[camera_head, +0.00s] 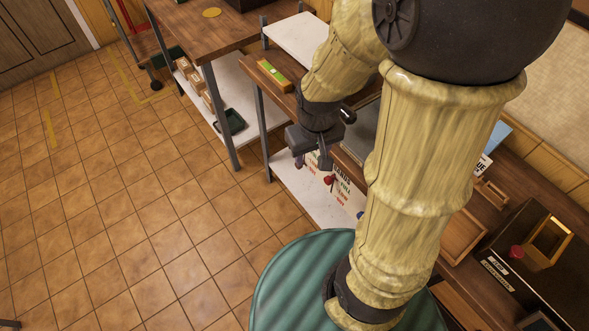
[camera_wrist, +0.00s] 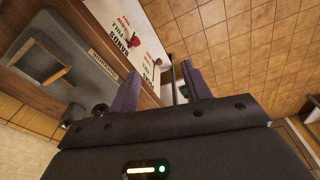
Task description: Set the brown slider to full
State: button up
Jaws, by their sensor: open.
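My gripper (camera_head: 313,160) hangs beside the front edge of the wooden bench, its jaws pointing down. In the wrist view its two fingers (camera_wrist: 160,82) stand apart with nothing between them. I cannot tell whether either is the brown slider. My arm hides part of the bench.
A grey device with a brown frame (camera_wrist: 48,72) sits close beside the gripper. A wooden block with a green strip (camera_head: 272,76) lies on the bench. A black box with a red button (camera_head: 516,251) and a wooden tray (camera_head: 463,236) are at right. The tiled floor at left is clear.

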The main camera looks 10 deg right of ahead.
jog(key=w+a+f+n+g+h+b, duration=0.1)
jog(key=w+a+f+n+h+b, duration=0.2)
jog(key=f, duration=0.5)
jog(key=w+a+f+n+g+h+b, duration=0.1)
jog(key=w+f+n+h+b, duration=0.2)
jog(key=f+n+b, duration=0.35)
jog(key=w+a+f+n+g+h+b, duration=0.2)
jog(key=f+n+h, duration=0.1)
jog(key=f, duration=0.7)
jog(key=w+a+f+n+t+h+b, duration=0.5)
jog(key=a+f+n+t+h+b, duration=0.2)
jog(key=a+f+n+t, duration=0.1)
notch_tip(320, 180, down, 3)
jog(key=shift+a+r+n+t+h, duration=0.15)
jog(key=shift+a+n+t+h, duration=0.2)
jog(key=shift+a+n, duration=0.55)
jog(key=shift+w, duration=0.15)
jog(key=x, duration=1.7)
jog(key=shift+d, duration=0.2)
